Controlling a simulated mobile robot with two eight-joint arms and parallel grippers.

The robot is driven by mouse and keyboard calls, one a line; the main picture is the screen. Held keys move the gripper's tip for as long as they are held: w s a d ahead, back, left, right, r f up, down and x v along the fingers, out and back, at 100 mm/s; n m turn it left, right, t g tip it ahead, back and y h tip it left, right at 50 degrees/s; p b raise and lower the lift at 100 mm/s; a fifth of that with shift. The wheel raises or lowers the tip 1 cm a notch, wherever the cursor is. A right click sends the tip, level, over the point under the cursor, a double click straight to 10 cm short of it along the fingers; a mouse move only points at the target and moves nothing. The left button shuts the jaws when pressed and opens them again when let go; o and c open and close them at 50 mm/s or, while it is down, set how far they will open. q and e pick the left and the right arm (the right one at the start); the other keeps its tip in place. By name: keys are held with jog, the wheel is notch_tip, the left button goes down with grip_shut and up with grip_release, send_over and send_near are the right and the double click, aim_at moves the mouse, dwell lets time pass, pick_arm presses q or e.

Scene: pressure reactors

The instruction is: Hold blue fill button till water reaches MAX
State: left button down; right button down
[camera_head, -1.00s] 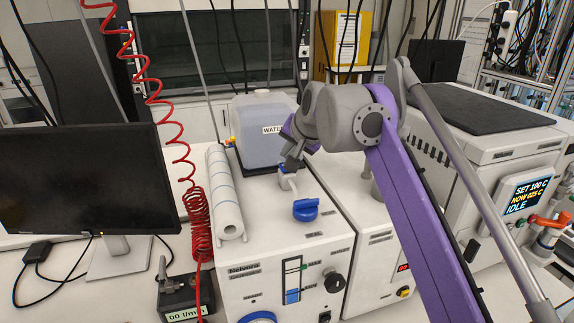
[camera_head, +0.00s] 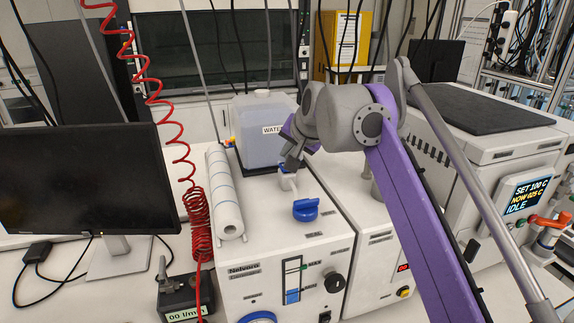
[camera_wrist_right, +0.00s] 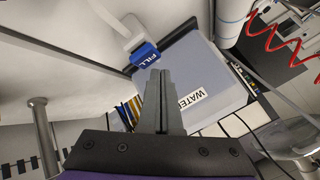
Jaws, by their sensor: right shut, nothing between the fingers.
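The blue button marked FILL (camera_wrist_right: 146,54) sits at the end of a white spout-like piece in the right wrist view. My right gripper (camera_wrist_right: 160,72) is shut and empty, with its tips right by the button; I cannot tell whether they touch. In the head view my right gripper (camera_head: 290,165) is above the white piece (camera_head: 288,182) and hides the button. The upright level gauge (camera_head: 292,280) on the front of the white unit shows blue water low down, well below the MAX mark (camera_head: 315,266). My left gripper is out of view.
A water tank (camera_head: 262,130) stands behind the white piece. A blue cap (camera_head: 305,210) is on the unit's top, in front of it. A paper roll (camera_head: 225,195) and coiled red hose (camera_head: 198,225) are at the left. A second white unit (camera_head: 372,240) stands at the right.

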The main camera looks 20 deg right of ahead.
jog(key=shift+f, duration=0.1)
jog(key=shift+f, duration=0.35)
jog(key=shift+f, duration=0.5)
dwell(7.0)
